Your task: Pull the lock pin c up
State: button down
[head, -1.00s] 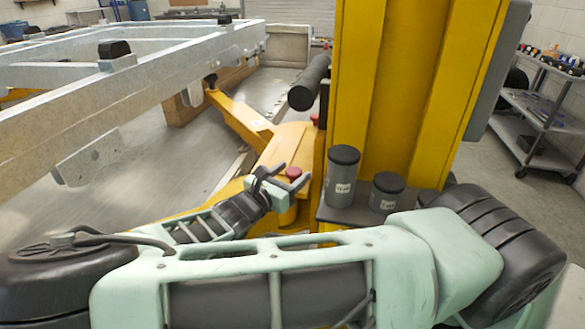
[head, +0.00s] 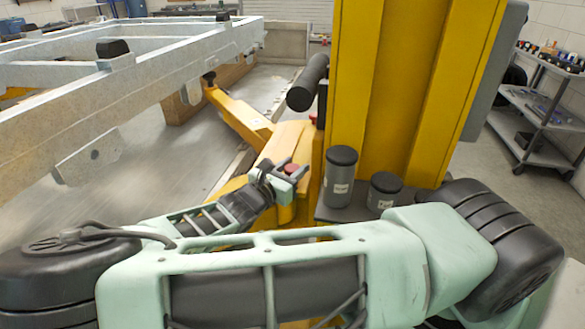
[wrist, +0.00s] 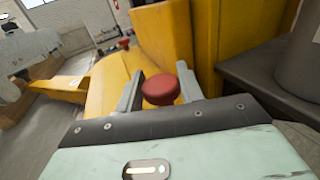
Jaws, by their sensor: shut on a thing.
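A red round knob (wrist: 161,89), which I take for lock pin c, sits on the yellow lift base (wrist: 112,82). It also shows in the head view (head: 291,168), partly hidden by a finger. My gripper (wrist: 160,88) has one grey finger on each side of the knob and is shut on it. In the head view my gripper (head: 292,167) reaches in from the lower left to the knob. The pin's shaft below the knob is hidden. A second red knob (wrist: 124,43) stands farther back on the yellow base, apart from my gripper.
A yellow column (head: 385,90) rises right behind the knob. A grey shelf beside it bears two dark-lidded canisters, one tall (head: 340,178) and one short (head: 384,190). A metal trailer frame (head: 120,90) extends at the left. A tool cart (head: 540,110) stands far right.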

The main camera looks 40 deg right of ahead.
notch_tip(320, 180, up, 3)
jog(key=shift+f+p, duration=0.1)
jog(key=shift+p, duration=0.9)
jog(key=c, duration=0.9)
grip_release()
jog(key=shift+f, duration=0.1)
jog(key=shift+s+a, duration=0.1)
jog(key=shift+a, duration=0.25)
jog(key=b+v, duration=0.3)
jog(key=v, duration=1.3)
jog(key=shift+s+a+b, duration=0.2)
jog(key=shift+a+b, duration=0.1)
jog(key=shift+b, duration=0.05)
